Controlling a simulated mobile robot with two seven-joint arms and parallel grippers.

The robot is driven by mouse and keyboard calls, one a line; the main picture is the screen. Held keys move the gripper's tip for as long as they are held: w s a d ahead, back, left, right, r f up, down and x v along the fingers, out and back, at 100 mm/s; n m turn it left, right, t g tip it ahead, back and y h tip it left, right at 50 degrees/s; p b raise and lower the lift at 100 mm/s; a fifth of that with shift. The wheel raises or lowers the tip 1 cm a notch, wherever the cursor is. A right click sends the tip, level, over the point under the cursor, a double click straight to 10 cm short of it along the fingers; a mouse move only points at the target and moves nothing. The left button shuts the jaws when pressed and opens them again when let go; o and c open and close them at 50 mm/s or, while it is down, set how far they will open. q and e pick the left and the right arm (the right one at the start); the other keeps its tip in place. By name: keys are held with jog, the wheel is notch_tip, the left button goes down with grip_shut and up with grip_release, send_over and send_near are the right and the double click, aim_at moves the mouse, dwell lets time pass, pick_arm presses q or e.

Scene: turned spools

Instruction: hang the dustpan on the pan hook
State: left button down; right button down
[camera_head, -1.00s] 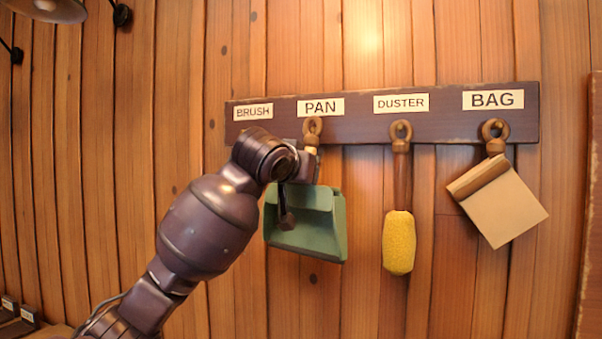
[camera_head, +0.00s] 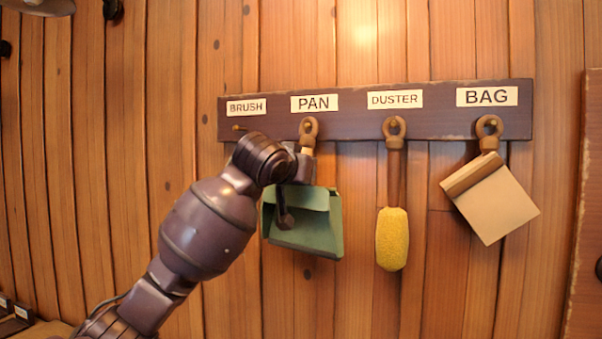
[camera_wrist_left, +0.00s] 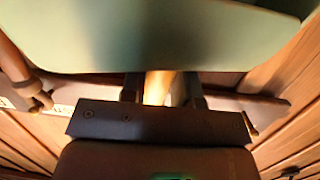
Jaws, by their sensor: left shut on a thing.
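The green dustpan (camera_head: 318,222) hangs pan-down in front of the wall in the head view, partly covered by my left wrist. Its ring (camera_head: 308,128) is at the pan hook under the PAN label (camera_head: 315,102). The ring appears to be around the hook, but I cannot tell how far on it sits. My left gripper (camera_head: 305,168) is shut on the dustpan's handle below the ring. In the left wrist view the pale handle (camera_wrist_left: 158,88) lies between the fingers, with the green pan (camera_wrist_left: 160,35) above. My right gripper is out of view.
The dark rack (camera_head: 350,126) is on the plank wall. The brush peg (camera_head: 238,127) is empty. A yellow duster (camera_head: 392,238) and a tan bag-like piece (camera_head: 492,205) hang to the right, apart from the dustpan.

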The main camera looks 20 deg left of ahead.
pick_arm(q)
jog(key=c, duration=0.8)
grip_release()
